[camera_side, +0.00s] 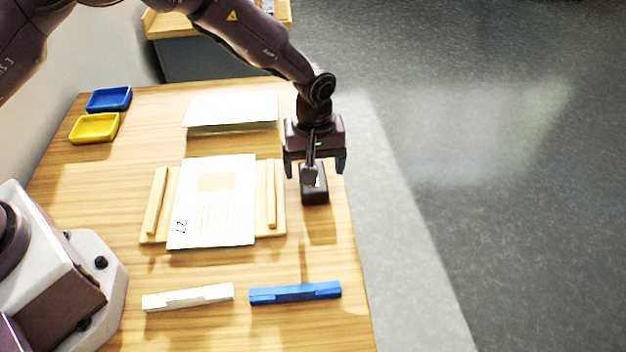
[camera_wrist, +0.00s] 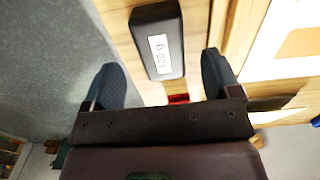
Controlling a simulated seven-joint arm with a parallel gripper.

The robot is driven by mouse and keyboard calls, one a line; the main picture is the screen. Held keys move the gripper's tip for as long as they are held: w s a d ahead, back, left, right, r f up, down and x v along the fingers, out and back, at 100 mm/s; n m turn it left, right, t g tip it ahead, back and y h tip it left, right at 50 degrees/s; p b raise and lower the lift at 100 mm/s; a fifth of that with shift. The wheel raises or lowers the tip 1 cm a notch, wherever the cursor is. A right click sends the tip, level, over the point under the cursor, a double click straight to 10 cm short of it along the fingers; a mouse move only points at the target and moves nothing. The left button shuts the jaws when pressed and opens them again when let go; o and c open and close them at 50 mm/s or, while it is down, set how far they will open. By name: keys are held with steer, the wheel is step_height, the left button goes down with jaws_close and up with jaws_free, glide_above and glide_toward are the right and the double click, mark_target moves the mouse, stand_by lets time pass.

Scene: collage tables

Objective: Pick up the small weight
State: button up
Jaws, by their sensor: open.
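The small weight (camera_side: 315,191) is a black block with a white label, lying on the table near its right edge. In the wrist view the weight (camera_wrist: 156,20) shows a label with a mass in grams, and it lies between and beyond the fingertips. My gripper (camera_side: 314,168) is open, pointing down, above or around the weight's far end in the side view. Its two dark fingers (camera_wrist: 160,62) are apart with nothing held. I cannot tell the exact height gap between the fingers and the weight.
A wooden board with two rails (camera_side: 157,205) holds a printed sheet (camera_side: 215,215) just left of the weight. White (camera_side: 188,297) and blue (camera_side: 295,292) bars lie at the front. Blue (camera_side: 109,98) and yellow (camera_side: 94,128) trays and a paper stack (camera_side: 232,109) sit farther back.

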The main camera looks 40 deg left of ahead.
steer(key=shift+a+f, duration=0.1)
steer(key=shift+f, duration=1.9)
steer(key=c, duration=1.3)
steer(key=shift+r, duration=0.1)
steer(key=shift+c, duration=0.2)
